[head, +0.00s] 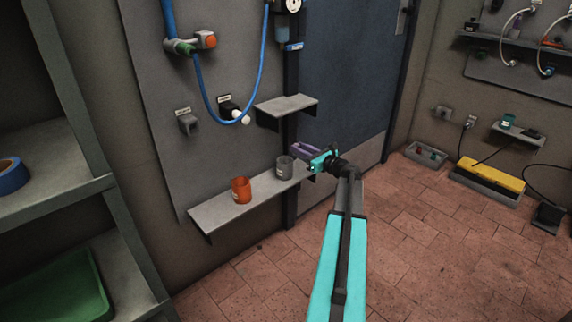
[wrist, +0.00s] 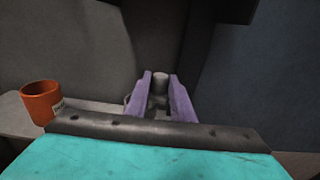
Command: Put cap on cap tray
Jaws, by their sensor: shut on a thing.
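My gripper (head: 304,151) has purple fingers, which also show in the wrist view (wrist: 160,88). They are shut on a small grey round piece (wrist: 160,77), which looks like the cap. In the head view the fingers hide it. The gripper is in the air near the right end of the lower wall shelf (head: 223,209), close to a grey cup (head: 285,167). A smaller grey shelf (head: 290,103) is fixed higher on the wall, above the gripper. I cannot tell which surface is the cap tray.
An orange cup (head: 241,190) stands on the lower shelf, left of the grey cup. A blue hose (head: 211,107) hangs on the wall panel above. A dark door (head: 350,90) is behind the gripper. The tiled floor is clear around my arm.

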